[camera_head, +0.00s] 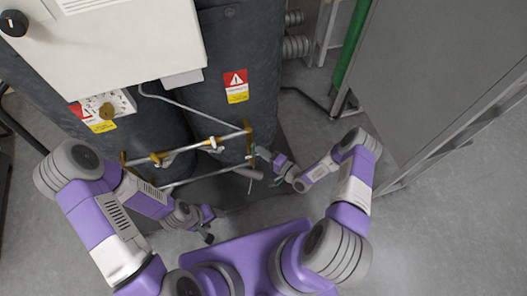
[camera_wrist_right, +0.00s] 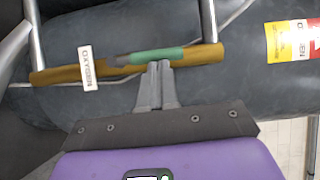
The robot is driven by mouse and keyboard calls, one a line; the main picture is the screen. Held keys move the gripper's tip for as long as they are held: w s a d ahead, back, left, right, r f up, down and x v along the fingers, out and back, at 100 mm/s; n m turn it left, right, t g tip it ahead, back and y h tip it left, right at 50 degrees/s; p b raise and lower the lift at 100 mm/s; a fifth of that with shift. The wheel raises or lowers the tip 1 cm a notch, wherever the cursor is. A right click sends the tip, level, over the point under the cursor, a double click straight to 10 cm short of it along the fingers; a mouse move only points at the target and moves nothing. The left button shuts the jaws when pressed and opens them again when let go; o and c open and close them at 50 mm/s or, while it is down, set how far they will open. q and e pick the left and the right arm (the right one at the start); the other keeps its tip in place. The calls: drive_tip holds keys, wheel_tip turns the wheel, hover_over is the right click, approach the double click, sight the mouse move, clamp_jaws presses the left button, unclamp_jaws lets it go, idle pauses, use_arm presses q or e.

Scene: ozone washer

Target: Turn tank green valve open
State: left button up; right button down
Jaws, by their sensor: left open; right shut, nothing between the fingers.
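The green valve handle (camera_wrist_right: 158,56) is a short green bar lying along a brass-coloured fitting (camera_wrist_right: 205,53) in the right wrist view. In the head view the handle is small and mostly hidden beside my right gripper (camera_head: 262,154). My right gripper, also seen in the wrist view (camera_wrist_right: 160,66), is shut with its fingers together and nothing between them. Its tips are at the handle's lower edge; I cannot tell whether they touch. The dark tank (camera_head: 215,65) stands behind the fitting.
A white tag reading OXYGEN (camera_wrist_right: 86,69) hangs on the brass fitting. Metal pipes (camera_head: 195,178) cross in front of the tanks. A white cabinet (camera_head: 110,45) overhangs at upper left. A large grey panel (camera_head: 435,75) stands at right. Floor is clear at lower right.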

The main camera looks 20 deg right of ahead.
drive_tip(key=w+d+v, duration=0.1)
drive_tip(key=d+v, duration=0.1)
drive_tip(key=v, duration=1.1)
drive_tip(key=shift+w, duration=0.35)
drive_tip(key=shift+d+f, duration=0.1)
drive_tip(key=shift+f, duration=0.05)
drive_tip(key=w+a+n+g+h+p, duration=0.2)
drive_tip(key=a+n+g+h, duration=0.15)
drive_tip(key=a+g, duration=0.3)
drive_tip(key=s+a+r+n+g+h+p, duration=0.1)
drive_tip(key=s+a+r+n+g, duration=0.1)
drive_tip(key=s, duration=0.5)
drive_tip(key=s+a+r+n+g+h+p, duration=0.1)
drive_tip(key=s+a+r+n+g, duration=0.1)
drive_tip(key=s+a+r+g, duration=0.2)
drive_tip(key=s+a+g, duration=0.1)
drive_tip(key=s+a, duration=0.1)
drive_tip(key=s, duration=0.1)
drive_tip(key=shift+s+g, duration=0.25)
drive_tip(key=shift+g, duration=0.1)
